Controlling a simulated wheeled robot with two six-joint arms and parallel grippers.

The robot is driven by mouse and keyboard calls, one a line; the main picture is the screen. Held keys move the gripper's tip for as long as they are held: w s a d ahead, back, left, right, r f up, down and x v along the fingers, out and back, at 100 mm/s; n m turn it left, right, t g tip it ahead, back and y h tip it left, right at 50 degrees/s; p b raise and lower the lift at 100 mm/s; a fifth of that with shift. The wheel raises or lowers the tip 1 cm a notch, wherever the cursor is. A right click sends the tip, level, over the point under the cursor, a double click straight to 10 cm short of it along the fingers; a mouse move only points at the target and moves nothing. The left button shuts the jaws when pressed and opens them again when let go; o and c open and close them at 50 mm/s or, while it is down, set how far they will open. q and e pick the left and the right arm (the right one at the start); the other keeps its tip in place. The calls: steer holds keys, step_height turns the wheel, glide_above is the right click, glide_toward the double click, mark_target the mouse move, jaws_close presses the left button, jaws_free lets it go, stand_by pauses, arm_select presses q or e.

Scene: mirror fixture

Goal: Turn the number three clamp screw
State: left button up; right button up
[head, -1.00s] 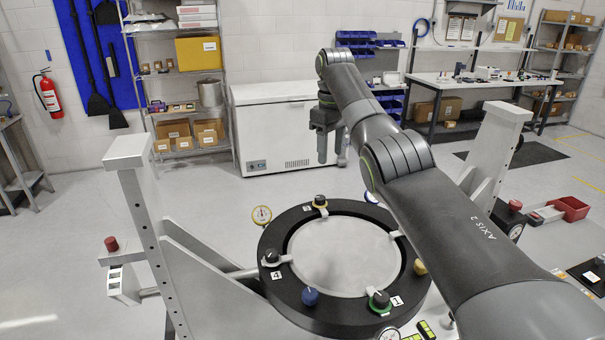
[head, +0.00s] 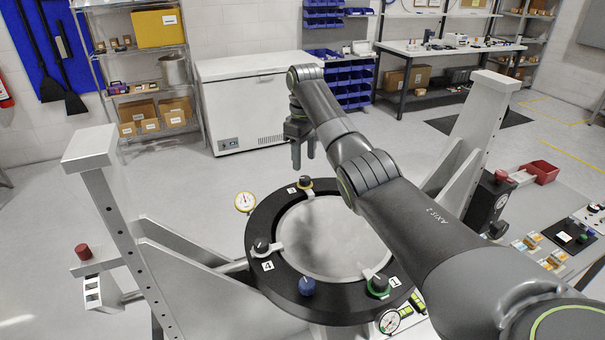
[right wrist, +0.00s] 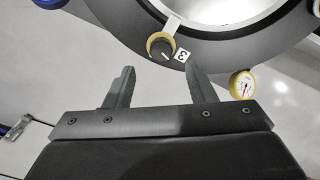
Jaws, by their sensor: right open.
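The number three clamp screw (head: 305,183) is a black knob with a yellow collar at the far edge of the black ring (head: 256,215) around the round mirror (head: 320,235). In the right wrist view the screw (right wrist: 161,47) lies beyond the fingertips, beside its white "3" label (right wrist: 181,55). My right gripper (head: 302,160) is open and empty, pointing down above and near the screw. In the right wrist view its two fingers (right wrist: 160,80) are spread, with the screw ahead of the gap between them, not between the fingers. My left gripper is not in view.
Other knobs sit on the ring: number 4 (head: 261,246), a blue one (head: 307,286) and green-collared number 1 (head: 378,285). A dial gauge (head: 245,202) stands just left of screw three. White fixture posts (head: 100,165) rise on both sides. My right arm hides the ring's right part.

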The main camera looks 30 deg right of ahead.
mark_target(305, 178)
steer(key=f, duration=0.4)
steer(key=shift+s+f, duration=0.15)
steer(key=shift+s, duration=0.2)
steer(key=shift+w+f, duration=0.1)
steer(key=shift+f, duration=0.5)
steer(key=shift+w+f, duration=0.1)
steer(key=shift+f, duration=0.1)
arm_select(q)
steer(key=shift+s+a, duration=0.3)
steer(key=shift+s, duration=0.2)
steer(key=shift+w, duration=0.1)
arm_select(e)
steer(key=shift+c, duration=0.4)
steer(key=shift+r, duration=0.1)
steer(key=c, duration=0.9)
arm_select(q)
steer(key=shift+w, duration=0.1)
arm_select(e)
steer(key=shift+m, duration=0.3)
